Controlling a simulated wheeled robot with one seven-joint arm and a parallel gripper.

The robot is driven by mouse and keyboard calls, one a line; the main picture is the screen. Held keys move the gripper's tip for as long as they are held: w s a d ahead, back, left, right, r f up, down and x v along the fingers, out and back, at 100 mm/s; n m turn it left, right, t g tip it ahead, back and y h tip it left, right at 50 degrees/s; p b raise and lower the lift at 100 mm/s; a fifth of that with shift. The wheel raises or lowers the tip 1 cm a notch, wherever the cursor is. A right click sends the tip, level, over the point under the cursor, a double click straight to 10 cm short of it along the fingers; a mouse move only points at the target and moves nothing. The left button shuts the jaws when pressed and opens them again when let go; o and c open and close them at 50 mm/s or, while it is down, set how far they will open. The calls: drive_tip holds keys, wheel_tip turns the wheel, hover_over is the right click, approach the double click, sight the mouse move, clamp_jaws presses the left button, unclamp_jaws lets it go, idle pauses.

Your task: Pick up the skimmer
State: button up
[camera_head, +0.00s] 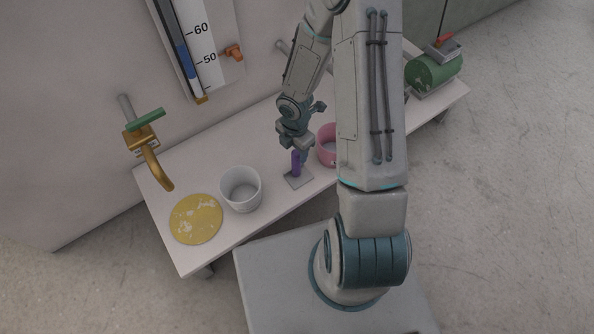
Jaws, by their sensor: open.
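The skimmer (296,167) stands on the white bench as an upright purple handle on a flat grey square plate, between a white bucket and a pink bowl. My gripper (297,150) points down at the top of the purple handle with its jaws open. The fingertips are at or very near the handle's upper end. I cannot tell whether they touch it, and the gripper partly covers the top of the handle.
The white bench (170,165) runs along the wall. On it are the white bucket (241,204), a speckled yellow disc (196,219), the pink bowl (327,158), partly behind my arm, and a green cylinder (433,73) far right. A gold tap (152,165) overhangs the left end.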

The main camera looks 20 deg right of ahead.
sight(299, 167)
wheel_tip(299, 167, down, 5)
drive_tip(key=b, duration=0.3)
drive_tip(key=shift+s+d, duration=0.1)
drive_tip(key=shift+r, duration=0.1)
clamp_jaws()
